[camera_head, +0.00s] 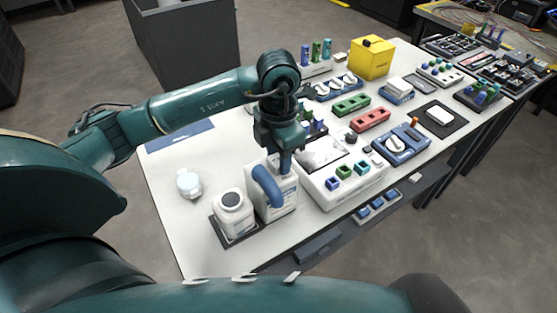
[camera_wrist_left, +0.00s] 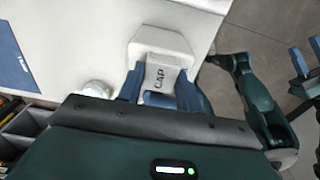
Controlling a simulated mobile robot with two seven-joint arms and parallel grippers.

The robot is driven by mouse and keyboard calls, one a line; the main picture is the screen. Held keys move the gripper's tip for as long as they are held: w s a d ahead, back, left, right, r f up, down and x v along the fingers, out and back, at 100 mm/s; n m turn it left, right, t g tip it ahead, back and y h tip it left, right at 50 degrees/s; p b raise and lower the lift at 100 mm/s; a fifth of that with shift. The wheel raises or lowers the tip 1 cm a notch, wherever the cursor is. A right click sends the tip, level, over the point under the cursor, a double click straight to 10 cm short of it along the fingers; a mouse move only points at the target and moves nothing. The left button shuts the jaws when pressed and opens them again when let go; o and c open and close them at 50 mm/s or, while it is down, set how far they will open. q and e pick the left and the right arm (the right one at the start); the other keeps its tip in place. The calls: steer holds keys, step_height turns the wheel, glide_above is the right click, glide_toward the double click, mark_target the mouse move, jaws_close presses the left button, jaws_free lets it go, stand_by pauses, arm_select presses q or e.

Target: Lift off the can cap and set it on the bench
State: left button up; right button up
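A white can (camera_head: 277,195) with a thick blue handle (camera_head: 266,186) stands near the bench's front left part. My left gripper (camera_head: 285,165) is over the top of the can, pointing down. In the left wrist view, its two blue fingers (camera_wrist_left: 162,82) stand on either side of a pale piece marked CAP (camera_wrist_left: 160,76). I cannot tell if they press on it. The can's pale body (camera_wrist_left: 160,42) shows beyond the cap. Two blue fingers at the right edge of the left wrist view look like my right gripper (camera_wrist_left: 307,60), spread and empty.
A white jar (camera_head: 232,216) stands on a dark mat left of the can. A small clear-and-white container (camera_head: 189,183) is farther left. The white splicing unit (camera_head: 345,190) stands close on the can's right. The bench top (camera_head: 180,220) is bare around the small container.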

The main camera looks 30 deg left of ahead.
mark_target(278, 159)
arm_select(q)
steer(key=c, duration=0.4)
step_height(278, 159, up, 10)
steer(key=shift+r, duration=0.1)
stand_by(0.4)
steer(key=shift+o, duration=1.4)
steer(key=c, duration=0.3)
